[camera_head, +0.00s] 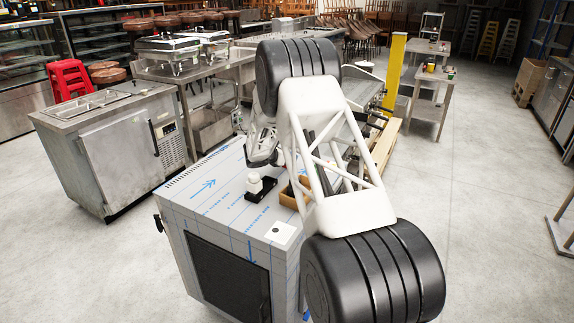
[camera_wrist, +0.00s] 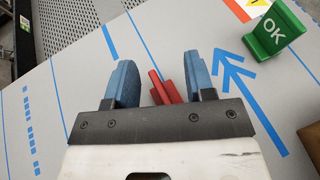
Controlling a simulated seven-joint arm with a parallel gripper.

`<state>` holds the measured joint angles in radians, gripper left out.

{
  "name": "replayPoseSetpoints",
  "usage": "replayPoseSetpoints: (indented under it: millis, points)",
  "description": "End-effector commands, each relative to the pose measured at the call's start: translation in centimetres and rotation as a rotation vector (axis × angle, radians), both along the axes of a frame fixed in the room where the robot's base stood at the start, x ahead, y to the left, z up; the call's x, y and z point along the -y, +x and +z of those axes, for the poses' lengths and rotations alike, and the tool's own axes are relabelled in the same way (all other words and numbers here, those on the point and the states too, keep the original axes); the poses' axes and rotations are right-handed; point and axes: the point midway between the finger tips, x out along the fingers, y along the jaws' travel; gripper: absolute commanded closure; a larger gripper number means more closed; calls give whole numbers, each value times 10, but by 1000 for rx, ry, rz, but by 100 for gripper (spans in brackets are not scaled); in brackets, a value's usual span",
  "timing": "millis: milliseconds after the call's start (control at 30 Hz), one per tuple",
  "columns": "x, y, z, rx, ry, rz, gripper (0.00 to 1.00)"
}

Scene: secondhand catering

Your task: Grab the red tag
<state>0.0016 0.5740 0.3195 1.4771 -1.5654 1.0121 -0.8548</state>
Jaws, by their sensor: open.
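The red tag (camera_wrist: 161,88) shows in the wrist view as a small upright red piece standing on the light, film-covered top. It lies between the two blue fingers of my gripper (camera_wrist: 160,62), nearer the right finger. The fingers are open, and a gap shows between each finger and the tag. The tag's lower part is hidden behind the gripper's dark bar. In the head view the tag is not visible, and my arm covers much of that area.
A green tag marked OK (camera_wrist: 276,30) stands to the right in the wrist view. In the head view, a white-topped item (camera_head: 254,183) sits on a black base on the cabinet top (camera_head: 215,205). An open brown box (camera_head: 290,197) is beside it.

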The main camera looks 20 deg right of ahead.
Motion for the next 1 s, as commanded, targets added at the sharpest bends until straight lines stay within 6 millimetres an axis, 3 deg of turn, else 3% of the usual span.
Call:
replayPoseSetpoints:
  millis: [667, 1000]
  points:
    - [6, 3, -3, 0, 1, 1, 51]
    - [6, 3, -3, 0, 1, 1, 100]
